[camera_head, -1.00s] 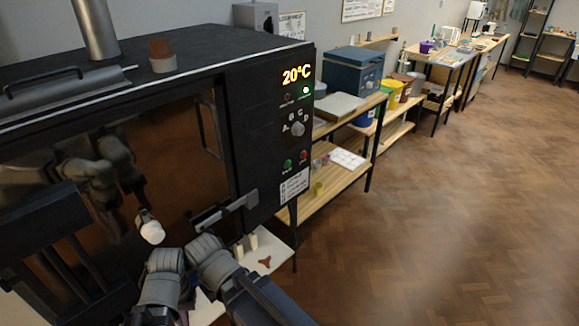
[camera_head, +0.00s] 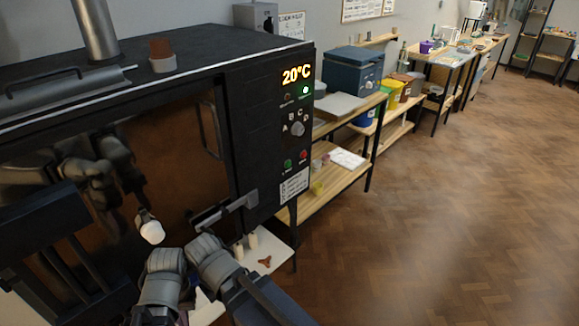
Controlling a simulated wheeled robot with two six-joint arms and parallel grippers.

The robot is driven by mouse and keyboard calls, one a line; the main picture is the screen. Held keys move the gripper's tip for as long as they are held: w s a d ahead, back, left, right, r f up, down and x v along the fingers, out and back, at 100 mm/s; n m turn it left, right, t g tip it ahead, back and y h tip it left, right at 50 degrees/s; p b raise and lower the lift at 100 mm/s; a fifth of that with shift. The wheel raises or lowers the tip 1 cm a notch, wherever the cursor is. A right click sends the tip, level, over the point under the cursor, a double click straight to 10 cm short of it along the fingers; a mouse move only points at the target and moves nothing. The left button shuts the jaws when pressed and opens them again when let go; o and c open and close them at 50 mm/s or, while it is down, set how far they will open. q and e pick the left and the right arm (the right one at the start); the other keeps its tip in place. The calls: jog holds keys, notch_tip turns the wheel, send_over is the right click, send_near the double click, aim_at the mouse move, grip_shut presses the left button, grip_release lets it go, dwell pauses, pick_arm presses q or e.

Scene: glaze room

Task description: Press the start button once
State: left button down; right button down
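The black kiln (camera_head: 262,120) fills the left half of the view. Its front panel has a lit display (camera_head: 297,75) reading 20°C and a grey dial (camera_head: 297,129) ringed by letters. Below the dial are a green button (camera_head: 288,163) on the left and a red button (camera_head: 304,155) on the right, each with a small label too blurred to read. Both buttons are unobstructed, with nothing touching them. Grey and dark links of my arm stand at the bottom, in front of the kiln and below the panel. I see no fingertips of either gripper.
A grey latch (camera_head: 240,203) sticks out at the kiln's lower edge. A wooden shelf unit (camera_head: 330,187) stands to the right of the kiln, with a blue box-shaped appliance (camera_head: 352,72) behind. The wooden floor (camera_head: 440,220) on the right is clear.

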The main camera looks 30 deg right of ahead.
aim_at(288, 164)
dwell(0.9)
jog(key=w+d+f+m+t+y+b, duration=0.1)
jog(key=w+d+f+m+t+b, duration=0.1)
jog(key=w+d+f+b, duration=0.6)
jog(key=w+d+f+m+t+b, duration=0.1)
jog(key=w+d+f+m+b, duration=0.25)
jog(key=f+b, duration=0.7)
jog(key=w+d+r+m+t+h+b, duration=0.1)
jog(key=w+d+r+m+t, duration=0.1)
jog(key=w+d+r+t, duration=0.35)
jog(key=w+d+r+m+t, duration=0.2)
jog(key=w+d+r+t, duration=0.1)
jog(key=w+d, duration=0.4)
jog(key=w+d+r+m+t+h, duration=0.3)
jog(key=d+r+m+t+h, duration=0.3)
jog(key=d+r, duration=0.9)
jog(key=shift+d+r+m+h, duration=0.2)
jog(key=shift+m+h, duration=0.15)
jog(key=shift+h, duration=0.15)
jog(key=shift+w+t, duration=0.1)
jog(key=shift+t, duration=0.15)
jog(key=w+a, duration=0.3)
jog(key=w, duration=0.5)
